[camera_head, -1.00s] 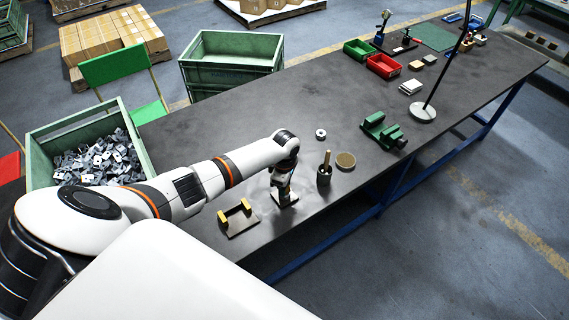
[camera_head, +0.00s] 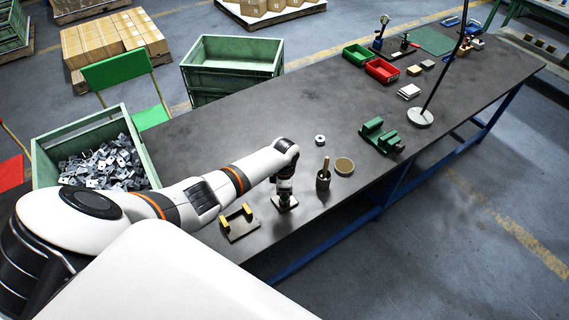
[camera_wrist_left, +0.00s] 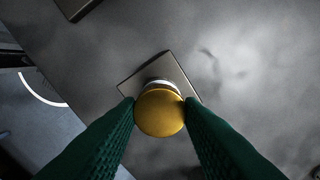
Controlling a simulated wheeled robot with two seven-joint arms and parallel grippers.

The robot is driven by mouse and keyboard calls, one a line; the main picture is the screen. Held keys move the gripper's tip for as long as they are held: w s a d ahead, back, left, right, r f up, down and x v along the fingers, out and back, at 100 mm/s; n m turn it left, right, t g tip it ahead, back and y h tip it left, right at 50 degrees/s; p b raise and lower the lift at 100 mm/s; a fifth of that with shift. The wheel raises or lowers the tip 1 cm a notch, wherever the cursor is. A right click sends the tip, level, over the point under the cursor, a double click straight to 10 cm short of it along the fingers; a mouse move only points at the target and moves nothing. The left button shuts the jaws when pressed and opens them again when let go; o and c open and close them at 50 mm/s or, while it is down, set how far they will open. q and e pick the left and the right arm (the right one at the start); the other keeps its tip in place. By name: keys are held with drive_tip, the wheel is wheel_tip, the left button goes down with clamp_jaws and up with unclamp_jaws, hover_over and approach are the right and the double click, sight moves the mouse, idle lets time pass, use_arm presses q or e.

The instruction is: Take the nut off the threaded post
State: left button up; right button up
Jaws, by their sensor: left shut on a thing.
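The nut (camera_wrist_left: 159,112) shows as a round brass-yellow piece with a smooth top in the left wrist view. It sits over the middle of a square grey base plate (camera_wrist_left: 184,75), with a pale ring partly showing beneath it. The threaded post itself is hidden under it. My left gripper (camera_wrist_left: 159,113) is shut on the nut, one green finger at each side. In the head view my left gripper (camera_head: 284,192) points down over the base plate (camera_head: 291,203) near the table's front edge.
A plate with two yellow blocks (camera_head: 238,223) lies left of the gripper. A dark cup with a stick (camera_head: 323,180), a round dish (camera_head: 344,166) and a pale ring (camera_head: 320,140) lie to its right. A green vise (camera_head: 381,136) stands farther right. The table's middle is clear.

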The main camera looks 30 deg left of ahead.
use_arm(q)
drive_tip(key=shift+r+n+p, duration=0.1)
drive_tip(key=shift+n+p, duration=0.6)
drive_tip(key=shift+n, duration=0.4)
drive_tip(key=shift+n+p, duration=0.35)
drive_tip(key=shift+n, duration=0.45)
drive_tip(key=o, duration=1.1)
drive_tip(key=shift+c, duration=0.2)
drive_tip(key=shift+r, duration=0.3)
wheel_tip(320, 180, up, 11)
drive_tip(key=shift+p, duration=0.3)
